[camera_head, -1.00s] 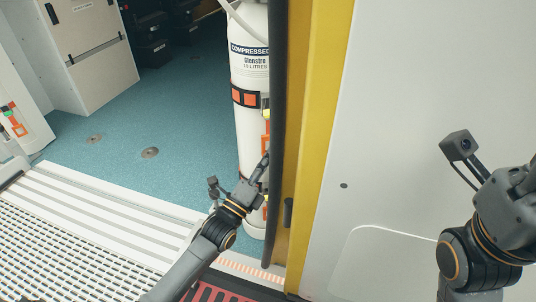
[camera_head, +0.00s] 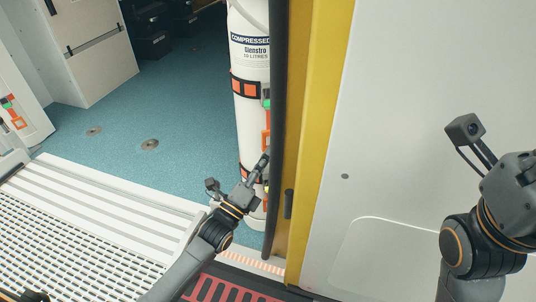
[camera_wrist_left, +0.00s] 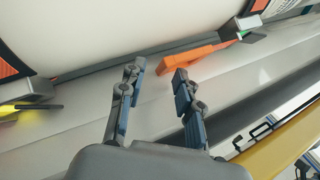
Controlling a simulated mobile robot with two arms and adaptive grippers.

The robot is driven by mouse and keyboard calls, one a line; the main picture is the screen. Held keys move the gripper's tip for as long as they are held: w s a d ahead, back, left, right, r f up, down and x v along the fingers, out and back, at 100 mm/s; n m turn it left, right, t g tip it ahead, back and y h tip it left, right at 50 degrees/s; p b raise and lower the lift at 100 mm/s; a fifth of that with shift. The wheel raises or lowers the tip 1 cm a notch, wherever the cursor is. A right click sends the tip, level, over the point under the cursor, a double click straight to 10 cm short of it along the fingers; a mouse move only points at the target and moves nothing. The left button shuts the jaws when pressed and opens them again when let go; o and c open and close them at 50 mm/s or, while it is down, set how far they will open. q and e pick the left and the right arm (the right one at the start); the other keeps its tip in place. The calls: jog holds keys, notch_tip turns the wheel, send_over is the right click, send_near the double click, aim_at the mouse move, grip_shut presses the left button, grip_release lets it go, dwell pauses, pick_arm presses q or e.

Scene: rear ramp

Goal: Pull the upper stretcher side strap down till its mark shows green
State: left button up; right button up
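No stretcher is recognisable; the straps I see go around a white compressed-gas cylinder (camera_head: 251,128). The upper strap (camera_head: 246,88) is dark with orange patches. Beside it is a grey buckle, also in the left wrist view (camera_wrist_left: 240,27), with a green mark (camera_head: 267,103). An orange pull handle (camera_head: 266,132) hangs below it; its lower end is near my left fingertips in the left wrist view (camera_wrist_left: 195,60). My left gripper (camera_head: 263,160) is open, the fingers (camera_wrist_left: 158,70) apart with no visible grip on the handle. My right gripper is out of the picture; only its arm shows.
A black edge seal (camera_head: 279,130) and yellow pillar (camera_head: 310,130) stand close right of the cylinder. A lower strap (camera_head: 245,174) is partly behind my left gripper. A yellow tab (camera_wrist_left: 20,108) shows at the left wrist view's left. The blue floor (camera_head: 180,120) is mostly clear.

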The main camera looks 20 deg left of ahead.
pick_arm(q)
jog(key=v, duration=1)
jog(key=shift+s+f, duration=0.2)
